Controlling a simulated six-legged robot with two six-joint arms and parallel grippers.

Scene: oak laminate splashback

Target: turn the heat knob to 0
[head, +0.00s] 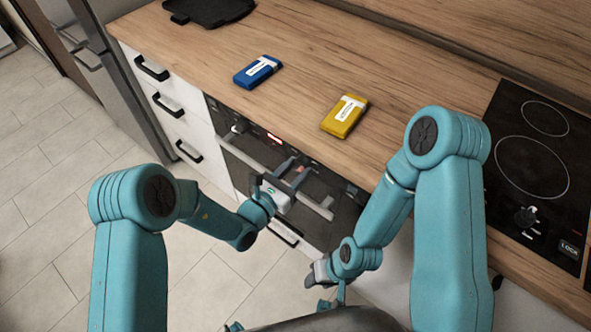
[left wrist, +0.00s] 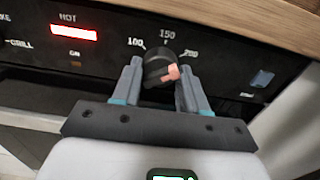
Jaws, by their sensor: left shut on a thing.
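The heat knob (left wrist: 158,66) is a dark round knob on the black oven panel, with marks 100, 150 and 200 around its top. Its pink pointer mark (left wrist: 174,72) sits at the lower right of the knob face. My left gripper (left wrist: 160,84) has one finger on each side of the knob and is shut on it. In the head view my left gripper (head: 294,174) reaches the oven front, and the knob is mostly hidden. My right gripper (head: 322,272) hangs low in front of the cabinets; its fingers are too unclear to judge.
A red HOT light (left wrist: 74,33) glows left of the knob. The oven handle (head: 262,165) crosses below the panel. A blue box (head: 258,72) and yellow box (head: 345,116) lie on the counter beside the hob (head: 533,160).

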